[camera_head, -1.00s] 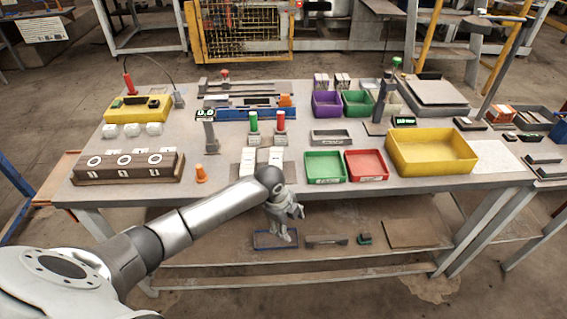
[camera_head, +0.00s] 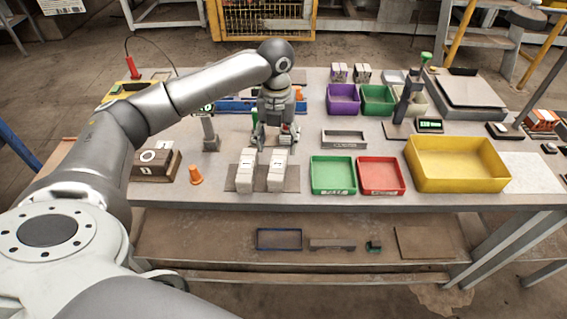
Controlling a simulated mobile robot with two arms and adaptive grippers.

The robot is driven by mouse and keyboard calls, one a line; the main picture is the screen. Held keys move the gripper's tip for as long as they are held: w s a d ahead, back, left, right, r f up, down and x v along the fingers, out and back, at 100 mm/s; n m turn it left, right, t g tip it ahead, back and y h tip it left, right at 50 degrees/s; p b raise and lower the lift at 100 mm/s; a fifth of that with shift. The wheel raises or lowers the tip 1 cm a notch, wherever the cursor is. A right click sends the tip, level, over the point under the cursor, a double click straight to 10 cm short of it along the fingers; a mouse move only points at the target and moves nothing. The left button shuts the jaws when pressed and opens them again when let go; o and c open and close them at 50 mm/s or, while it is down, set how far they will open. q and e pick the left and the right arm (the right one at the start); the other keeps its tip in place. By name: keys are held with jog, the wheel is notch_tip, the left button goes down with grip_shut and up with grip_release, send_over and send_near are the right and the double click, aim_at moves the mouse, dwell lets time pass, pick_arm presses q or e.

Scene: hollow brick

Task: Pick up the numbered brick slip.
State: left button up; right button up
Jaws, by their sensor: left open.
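Two pale upright blocks with small dark marks, a left one (camera_head: 246,171) and a right one (camera_head: 277,172), stand side by side on a grey-brown mat near the table's front edge. The marks are too small to read, and I cannot tell which piece is the numbered brick slip. My left gripper (camera_head: 275,141) points down just behind the blocks in the head view, its fingers spread and nothing seen between them. It hides most of the green-topped and red-topped pieces behind it. My right gripper is not in view.
A green tray (camera_head: 333,190), a red tray (camera_head: 381,191) and a large yellow tray (camera_head: 457,184) stand to the right. A grey frame (camera_head: 344,139) lies behind them. An orange cone (camera_head: 196,174) and a dark block holder (camera_head: 152,172) are left.

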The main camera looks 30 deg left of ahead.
aim_at(278, 164)
pick_arm(q)
jog(key=f, duration=0.1)
jog(key=s+f, duration=0.1)
jog(key=f, duration=0.1)
jog(key=shift+w+f, duration=0.2)
jog(key=shift+f, duration=0.1)
notch_tip(278, 164, down, 4)
jog(key=shift+d+f+p, duration=0.15)
jog(key=shift+f+p, duration=0.05)
jog(key=shift+p, duration=0.7)
jog(key=shift+f, duration=0.25)
jog(key=c, duration=0.4)
jog(key=shift+c, duration=1.2)
jog(key=c, duration=0.5)
jog(key=shift+c, duration=0.8)
jog(key=shift+r, duration=0.1)
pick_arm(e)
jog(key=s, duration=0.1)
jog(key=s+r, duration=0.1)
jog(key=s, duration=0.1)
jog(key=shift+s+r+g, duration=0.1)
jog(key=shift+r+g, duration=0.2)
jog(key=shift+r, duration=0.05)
